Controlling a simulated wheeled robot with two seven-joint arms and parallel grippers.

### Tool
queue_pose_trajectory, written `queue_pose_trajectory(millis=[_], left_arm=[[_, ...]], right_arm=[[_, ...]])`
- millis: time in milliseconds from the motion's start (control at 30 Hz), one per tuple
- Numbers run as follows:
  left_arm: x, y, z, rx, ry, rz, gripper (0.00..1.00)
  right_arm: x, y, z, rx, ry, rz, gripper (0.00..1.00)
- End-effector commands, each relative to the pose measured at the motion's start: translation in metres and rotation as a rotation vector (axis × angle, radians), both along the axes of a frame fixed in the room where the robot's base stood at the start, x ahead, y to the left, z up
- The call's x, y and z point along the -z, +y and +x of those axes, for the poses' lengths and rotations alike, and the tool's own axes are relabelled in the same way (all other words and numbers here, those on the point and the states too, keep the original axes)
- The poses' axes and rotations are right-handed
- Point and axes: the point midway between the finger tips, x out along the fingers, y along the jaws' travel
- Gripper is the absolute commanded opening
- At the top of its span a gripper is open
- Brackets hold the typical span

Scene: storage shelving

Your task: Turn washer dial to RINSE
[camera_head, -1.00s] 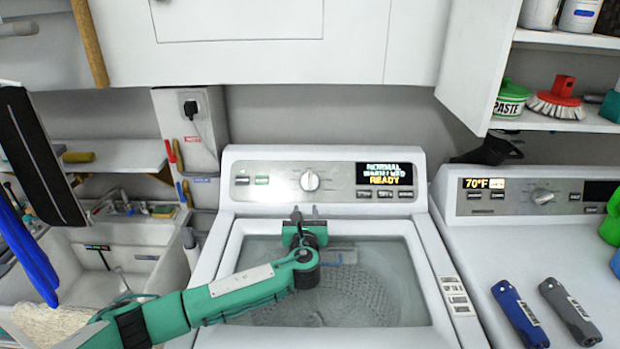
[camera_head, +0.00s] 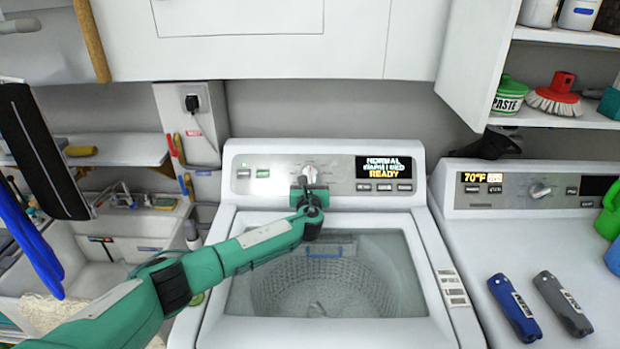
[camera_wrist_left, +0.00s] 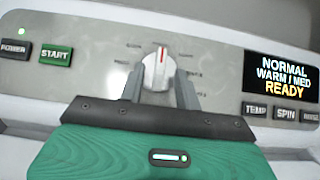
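The washer (camera_head: 232,190) stands in the middle of the head view. Its round dial (camera_head: 310,172) is partly hidden behind my left gripper (camera_head: 308,182). In the left wrist view the white dial (camera_wrist_left: 157,68) has a red mark pointing up, with small labels around it too blurred to read. My left gripper's fingers (camera_wrist_left: 160,92) are apart, one on each side of the dial's lower part; I cannot tell whether they touch it. The washer display (camera_wrist_left: 285,76) reads NORMAL, WARM / MED, READY. My right gripper is not in view.
A second machine (camera_head: 460,225) with a 70°F display stands at the right, a blue tool (camera_head: 515,308) and a grey tool (camera_head: 563,304) on its top. A sink (camera_head: 75,265) is at the left. Cabinets hang above. Buttons flank the dial.

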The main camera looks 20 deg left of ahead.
Motion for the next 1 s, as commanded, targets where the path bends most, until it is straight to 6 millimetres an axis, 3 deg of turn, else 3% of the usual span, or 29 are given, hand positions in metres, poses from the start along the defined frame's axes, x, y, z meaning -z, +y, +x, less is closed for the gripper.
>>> queue_pose_trajectory(millis=[200,500,533,700,1000], left_arm=[[-0.0002,0.0035,0.0111,0.000,0.000,0.001,0.34],[-0.0002,0.0036,0.0123,0.000,0.000,0.000,0.34],[-0.0002,0.0036,0.0123,0.000,0.000,0.000,0.32],[-0.0002,0.0036,0.0122,0.000,0.000,0.000,0.00],[0.0006,0.0029,0.0123,-0.011,-0.003,-0.014,0.00]], right_arm=[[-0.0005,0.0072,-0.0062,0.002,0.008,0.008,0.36],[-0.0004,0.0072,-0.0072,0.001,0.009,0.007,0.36],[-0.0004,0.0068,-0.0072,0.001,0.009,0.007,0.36],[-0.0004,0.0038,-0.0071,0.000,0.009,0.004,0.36],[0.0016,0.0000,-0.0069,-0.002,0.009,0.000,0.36]])
